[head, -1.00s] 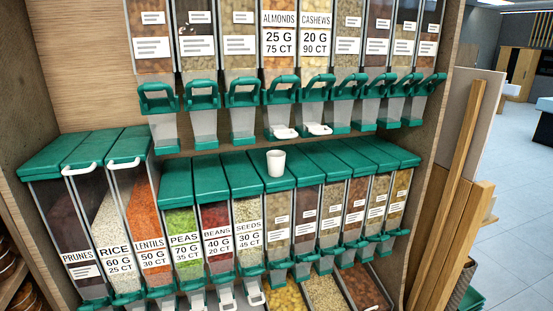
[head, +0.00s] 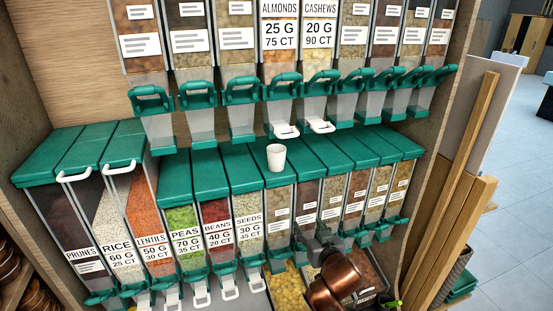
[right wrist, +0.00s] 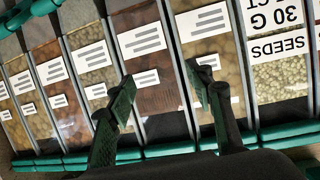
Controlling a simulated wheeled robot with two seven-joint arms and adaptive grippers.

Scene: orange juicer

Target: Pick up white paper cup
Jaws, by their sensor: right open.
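The white paper cup (head: 276,158) stands upright on the green lid of a lower dispenser, near the middle of the head view. My right gripper (head: 317,241) is below and to the right of the cup, in front of the lower dispensers, and does not touch the cup. In the right wrist view my right gripper (right wrist: 164,86) is open, its two fingers apart with nothing between them. That view shows dispenser fronts and labels but not the cup. My left gripper is not in view.
Upper dispensers with green handles (head: 243,95) hang above and behind the cup. Lower dispensers have green lids (head: 195,175) and labelled fronts. Open bins (head: 287,293) sit below. Wooden boards (head: 462,190) lean at the right, beside open floor.

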